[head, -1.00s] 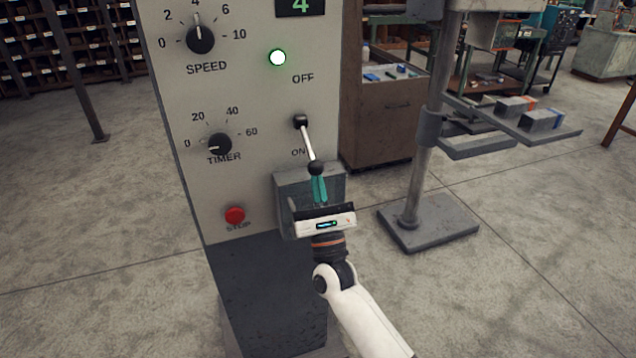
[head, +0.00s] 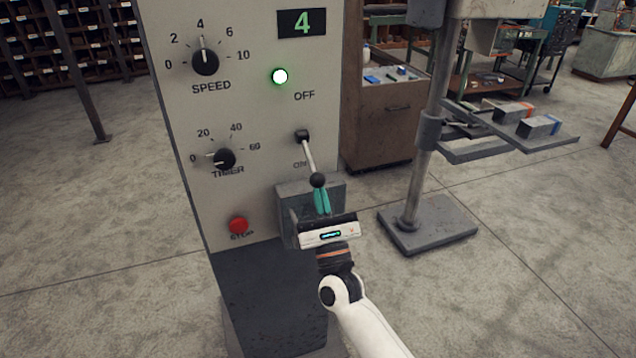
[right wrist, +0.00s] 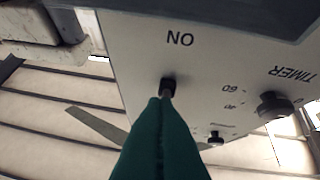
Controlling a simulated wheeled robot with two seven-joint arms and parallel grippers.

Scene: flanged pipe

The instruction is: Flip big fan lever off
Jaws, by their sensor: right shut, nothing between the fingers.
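The big lever (head: 309,157) is a pale rod with a black ball end on the grey control panel (head: 225,120). It slants down from its pivot toward the ON label, with OFF above. The green lamp (head: 280,76) is lit and the display (head: 302,22) reads 4. My right gripper (head: 321,192) has teal fingers pointing up, shut, right beneath the lever's ball; I cannot tell if they touch it. In the right wrist view the teal fingers (right wrist: 162,130) cover most of the lever, and its dark pivot (right wrist: 168,84) shows beyond. My left gripper is not in view.
The panel also has a SPEED knob (head: 205,62), a TIMER knob (head: 224,159) and a red STOP button (head: 238,225). A grey box (head: 293,203) juts out behind my gripper. A metal post on a base (head: 428,224) stands at the right. The floor between is clear.

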